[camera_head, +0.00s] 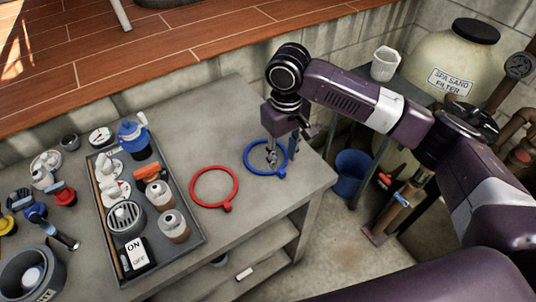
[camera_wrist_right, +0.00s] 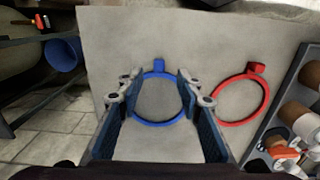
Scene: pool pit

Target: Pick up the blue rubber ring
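The blue rubber ring (camera_head: 250,168) lies flat on the grey bench top, near its right end. In the right wrist view the blue ring (camera_wrist_right: 157,124) shows between and beyond the two fingers, with its small tab pointing away. My right gripper (camera_head: 280,152) points down above the ring; its fingers (camera_wrist_right: 158,93) are spread open with nothing between their pads. Whether the fingertips touch the ring or bench is hard to tell. My left gripper is not in view.
A red ring (camera_head: 236,187) lies left of the blue one; it also shows in the wrist view (camera_wrist_right: 265,98). A dark tray (camera_head: 196,251) of fittings stands further left. A blue bucket (camera_head: 353,175) is on the floor beyond the bench's right edge. Bare bench surrounds the rings.

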